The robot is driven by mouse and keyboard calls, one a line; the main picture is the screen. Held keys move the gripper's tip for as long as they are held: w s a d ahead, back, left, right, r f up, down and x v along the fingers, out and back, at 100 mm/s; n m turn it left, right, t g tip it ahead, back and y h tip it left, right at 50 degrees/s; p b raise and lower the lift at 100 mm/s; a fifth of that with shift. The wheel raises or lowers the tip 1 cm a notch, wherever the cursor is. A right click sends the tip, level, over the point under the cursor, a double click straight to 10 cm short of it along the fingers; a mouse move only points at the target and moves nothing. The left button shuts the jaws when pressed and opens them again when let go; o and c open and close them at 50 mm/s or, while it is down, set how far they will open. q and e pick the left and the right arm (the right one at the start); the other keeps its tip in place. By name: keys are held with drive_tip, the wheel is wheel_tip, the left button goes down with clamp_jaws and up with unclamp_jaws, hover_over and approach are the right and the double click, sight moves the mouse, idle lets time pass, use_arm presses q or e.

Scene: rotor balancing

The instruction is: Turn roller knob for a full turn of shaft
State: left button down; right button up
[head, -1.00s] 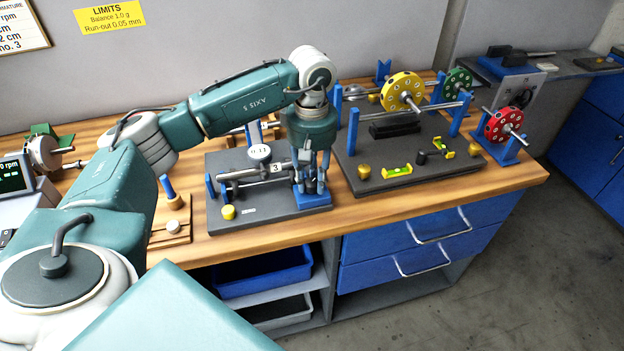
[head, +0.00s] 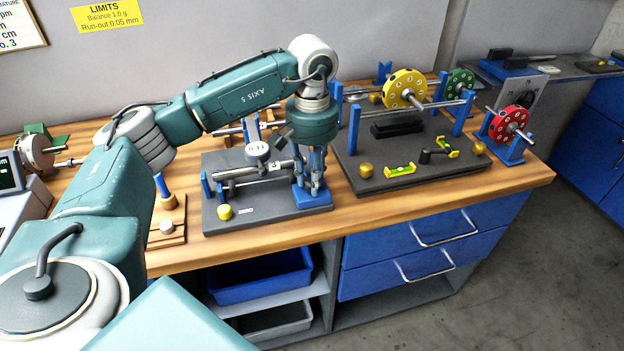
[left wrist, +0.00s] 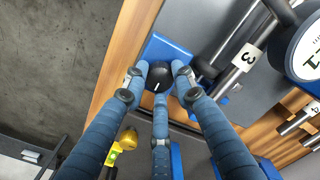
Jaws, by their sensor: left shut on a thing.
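The black roller knob (left wrist: 160,78) with a white mark sits on a blue block (left wrist: 172,50) in the left wrist view. My left gripper (left wrist: 160,84) has its three blue fingers closed around it, pointing down. In the head view my left gripper (head: 313,188) is at the right end of the grey run-out stand (head: 270,202) and hides the knob. The steel shaft (head: 238,173) lies across the stand; its label "3" (left wrist: 246,57) shows in the left wrist view. A round dial gauge (head: 258,151) stands over the shaft. My right gripper is not in view.
To the right, a dark balancing stand (head: 390,180) carries a yellow disc rotor (head: 394,94) between blue posts. A red rotor (head: 508,123) stands at the bench's right end. A yellow knob (head: 224,212) is at the stand's front left. Bare wood (head: 250,238) runs along the front edge.

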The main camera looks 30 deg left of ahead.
use_arm(q)
drive_tip(key=shift+w+a+r, duration=0.15)
drive_tip(key=shift+w+r, duration=0.05)
drive_tip(key=shift+r, duration=0.05)
idle(0.3)
drive_tip(key=c, duration=1.6)
unclamp_jaws()
drive_tip(key=shift+c, duration=0.2)
drive_tip(key=shift+o, duration=1.2)
drive_tip(key=shift+f+m, duration=0.2)
drive_tip(key=shift+m, duration=0.1)
wheel_tip(320, 180, up, 12)
